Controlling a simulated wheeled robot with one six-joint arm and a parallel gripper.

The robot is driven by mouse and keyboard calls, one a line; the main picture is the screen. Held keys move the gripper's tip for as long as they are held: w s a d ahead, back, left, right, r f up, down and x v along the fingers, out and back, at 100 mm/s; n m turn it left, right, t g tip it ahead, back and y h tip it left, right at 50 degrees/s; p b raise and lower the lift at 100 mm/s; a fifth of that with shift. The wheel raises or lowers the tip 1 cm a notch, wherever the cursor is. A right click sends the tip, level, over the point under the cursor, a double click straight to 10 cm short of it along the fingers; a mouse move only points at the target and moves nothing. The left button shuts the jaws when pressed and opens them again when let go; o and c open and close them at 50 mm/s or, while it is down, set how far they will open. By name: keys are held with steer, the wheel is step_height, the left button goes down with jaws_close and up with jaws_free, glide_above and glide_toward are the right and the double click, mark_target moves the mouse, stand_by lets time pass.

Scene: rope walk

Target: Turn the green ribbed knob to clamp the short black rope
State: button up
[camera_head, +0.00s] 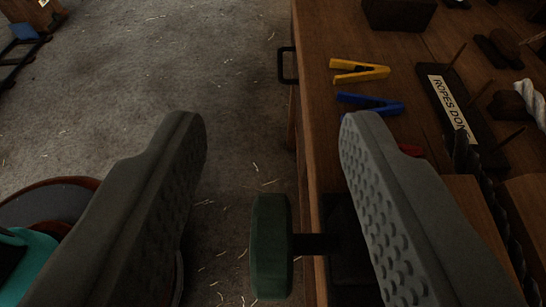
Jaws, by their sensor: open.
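The green knob (270,247) shows at the lower middle, on a dark shaft that runs right to a dark block (345,250) at the table's edge. My gripper (272,125) is open and empty. Its two grey fingers stand wide apart, and the knob lies between them in the picture, nearer the right finger; I see no contact. A black twisted rope (466,160) runs down the right side, partly behind the right finger. I cannot tell whether it is the short one or how it meets the block.
On the wooden table (335,30) lie a yellow clamp (359,71), a blue clamp (370,103) and a pegged board labelled "ROPES DON…" (450,105). A white rope (531,104) lies at right. A black handle (287,65) juts from the table side.

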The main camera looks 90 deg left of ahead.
mark_target(272, 251)
steer(key=shift+s+a+g+h, duration=0.3)
steer(key=shift+a+g+h, duration=0.3)
steer(key=shift+h, duration=0.4)
steer(key=shift+s+a+h, duration=0.15)
steer(key=shift+a+h, duration=0.2)
steer(key=shift+h, duration=0.35)
steer(key=shift+s+a+r+n+h, duration=0.15)
steer(key=shift+n+h, duration=0.15)
steer(key=shift+h, duration=0.6)
steer(key=shift+r+h, duration=0.3)
steer(key=shift+h, duration=0.6)
step_height(272, 251, up, 6)
steer(key=w+d+r+t+h, duration=0.1)
steer(key=d+h, duration=0.2)
steer(key=h, duration=0.4)
steer(key=f, duration=1.7)
steer(key=shift+a+f, duration=0.25)
steer(key=shift+f, duration=0.15)
